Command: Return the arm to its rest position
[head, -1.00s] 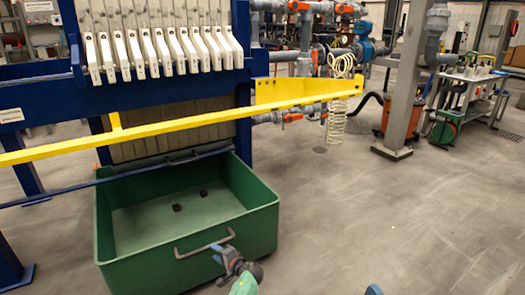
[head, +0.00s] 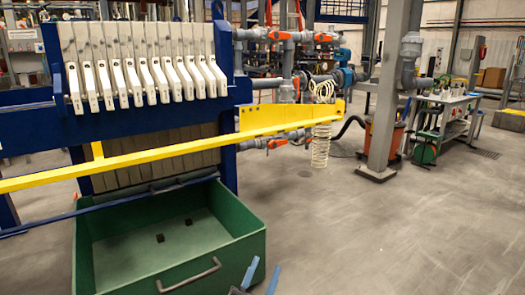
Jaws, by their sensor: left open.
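My left gripper (head: 262,275) is at the bottom edge of the head view, just right of the green bin's handle. Its two blue fingers point up and stand apart, with nothing between them. It is clear of the handle in the picture. Most of its arm is cut off below the frame. My right gripper is not in view.
A green bin (head: 255,250) with a grey handle (head: 188,276) stands under the filter press plates (head: 150,60). A yellow bar (head: 150,157) crosses in front. A grey post (head: 385,110) stands right; the floor (head: 400,240) there is clear.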

